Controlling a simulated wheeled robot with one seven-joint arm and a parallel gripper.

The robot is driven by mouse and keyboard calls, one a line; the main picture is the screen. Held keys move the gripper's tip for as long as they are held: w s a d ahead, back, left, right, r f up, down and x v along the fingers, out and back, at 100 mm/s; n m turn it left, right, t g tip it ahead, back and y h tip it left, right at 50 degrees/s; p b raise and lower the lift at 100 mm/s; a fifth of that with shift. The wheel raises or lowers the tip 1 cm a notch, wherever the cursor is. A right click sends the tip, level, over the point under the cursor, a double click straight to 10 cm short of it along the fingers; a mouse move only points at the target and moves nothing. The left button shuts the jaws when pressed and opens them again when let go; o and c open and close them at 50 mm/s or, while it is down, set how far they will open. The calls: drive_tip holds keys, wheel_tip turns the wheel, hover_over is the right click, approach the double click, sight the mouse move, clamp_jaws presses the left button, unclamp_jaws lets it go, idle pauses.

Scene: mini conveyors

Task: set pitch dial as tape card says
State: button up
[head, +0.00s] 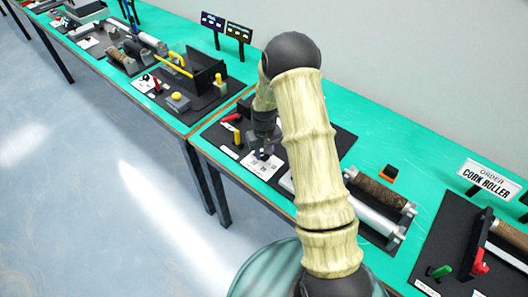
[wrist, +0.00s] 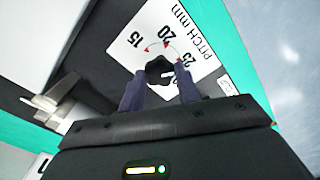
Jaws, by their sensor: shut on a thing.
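The pitch dial is a black knob (wrist: 158,70) on a white scale card (wrist: 195,45) printed "PITCH mm", with 15, 20 and 25 readable and another number partly hidden. Red arrow marks curve around the knob. My gripper (wrist: 160,84) is shut on the knob, with one dark finger on each side of it. In the head view my gripper (head: 264,146) reaches down over the white scale card (head: 262,166); the knob is mostly hidden there. The knob's pointer direction is not clear. I cannot make out a tape card with a readable pitch.
A grey roller or shaft part (wrist: 70,100) lies beside the dial panel. A red lever (head: 232,117) stands left of my gripper. Teal tables (head: 430,150) carry several stations.

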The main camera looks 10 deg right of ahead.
sight(264, 155)
drive_tip(key=o, duration=1)
drive_tip(key=shift+c, duration=0.2)
drive_tip(key=shift+r, duration=0.15)
wheel_tip(264, 155, up, 17)
drive_tip(key=b, duration=0.2)
drive_tip(key=shift+r, duration=0.1)
drive_tip(key=s+m+t, duration=0.1)
drive_tip(key=s+t, duration=0.1)
drive_tip(key=s, duration=1.9)
drive_tip(key=shift+s+a+r+t, duration=0.15)
drive_tip(key=shift+a+r+t, duration=0.05)
drive_tip(key=shift+r+t, duration=0.1)
